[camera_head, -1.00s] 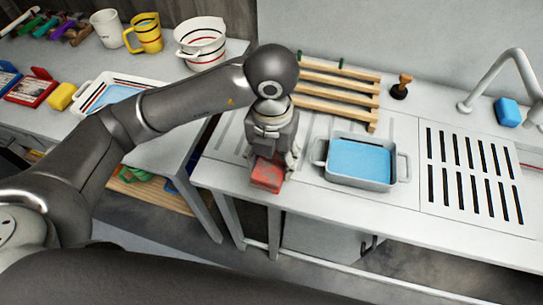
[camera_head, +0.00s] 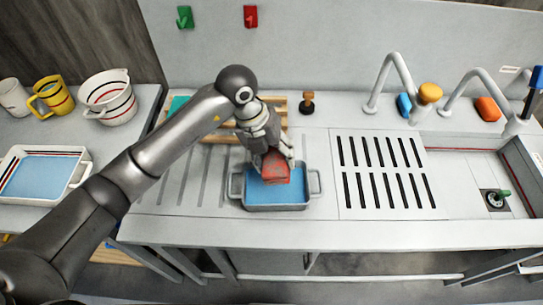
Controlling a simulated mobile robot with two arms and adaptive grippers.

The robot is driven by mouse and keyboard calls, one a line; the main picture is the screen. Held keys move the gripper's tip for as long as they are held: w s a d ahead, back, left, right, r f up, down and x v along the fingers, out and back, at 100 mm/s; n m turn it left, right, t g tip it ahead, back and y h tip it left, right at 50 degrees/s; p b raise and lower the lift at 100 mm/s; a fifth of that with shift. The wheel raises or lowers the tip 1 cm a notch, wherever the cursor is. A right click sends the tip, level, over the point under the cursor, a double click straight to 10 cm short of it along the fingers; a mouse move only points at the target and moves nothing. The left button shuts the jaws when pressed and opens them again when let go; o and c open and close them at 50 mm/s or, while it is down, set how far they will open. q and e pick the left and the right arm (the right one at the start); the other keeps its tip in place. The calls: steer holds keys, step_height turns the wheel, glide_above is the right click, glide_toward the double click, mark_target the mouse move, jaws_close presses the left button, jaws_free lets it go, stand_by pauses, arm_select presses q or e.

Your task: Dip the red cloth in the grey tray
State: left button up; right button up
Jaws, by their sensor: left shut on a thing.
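The red cloth (camera_head: 273,172) is a folded red block-like piece held in my left gripper (camera_head: 274,157), whose fingers are shut on it. It is above the far part of the grey tray (camera_head: 274,207), which holds blue liquid (camera_head: 277,192). The cloth hides the tray's far rim and part of the liquid. I cannot tell whether the cloth touches the liquid. The tray has a handle at each side and stands on the light counter (camera_head: 180,222). My right gripper is not in view.
A slatted wooden rack (camera_head: 224,134) and a wooden-handled stamp (camera_head: 307,103) stand behind the tray. Right of it are a slotted drain panel (camera_head: 385,176), taps (camera_head: 388,85) and a sink. A white tray (camera_head: 80,178) with blue liquid, a bucket (camera_head: 109,97) and mugs are at left.

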arm_select(q)
steer(key=shift+a+f, duration=0.1)
steer(key=shift+f, duration=0.35)
steer(key=shift+f+b, duration=0.3)
steer(key=shift+b, duration=0.1)
step_height(320, 180, down, 9)
steer(key=b, duration=0.6)
steer(key=shift+b, duration=0.35)
steer(key=shift+f, duration=0.35)
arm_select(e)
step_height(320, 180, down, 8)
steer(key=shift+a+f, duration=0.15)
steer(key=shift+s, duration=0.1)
